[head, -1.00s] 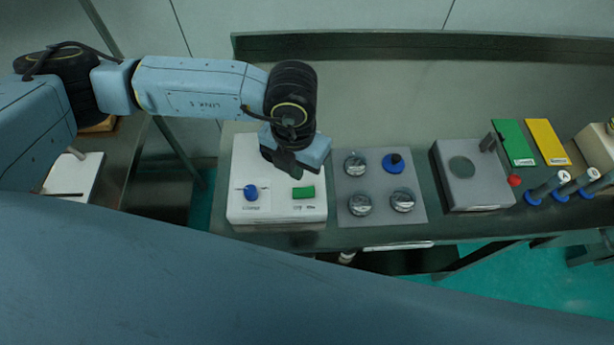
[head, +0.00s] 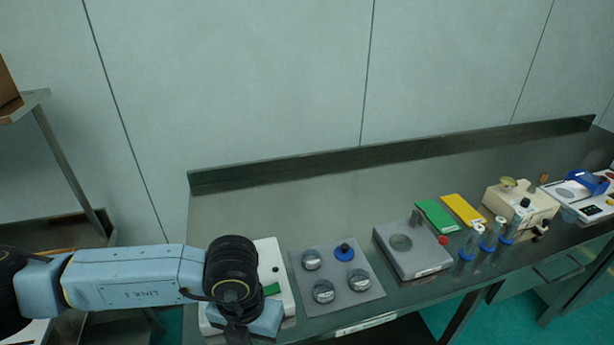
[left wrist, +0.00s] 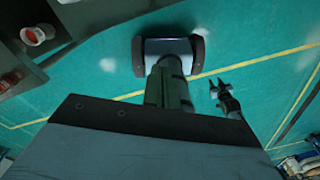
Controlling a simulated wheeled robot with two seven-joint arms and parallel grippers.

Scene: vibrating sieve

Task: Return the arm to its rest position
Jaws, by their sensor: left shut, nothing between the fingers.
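My left arm comes in from the left in the head view. Its gripper (head: 250,322) is over the front part of a white box-shaped device (head: 272,256) with a green button (head: 271,289). The gripper is shut and empty; its fingertips are hard to make out, and it hides the front of the device. In the left wrist view, the grey body with a dark edge fills the bottom. A small dark gripper, my right one (left wrist: 217,88), hangs over the green floor there, too small to read its jaws.
A grey plate (head: 345,283) holds several round metal pieces and one blue-knobbed piece. To its right are a grey device (head: 411,250), green (head: 437,215) and yellow (head: 463,209) cards, blue-based tubes (head: 490,235) and a beige instrument (head: 520,205). The table's back strip (head: 300,218) is clear.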

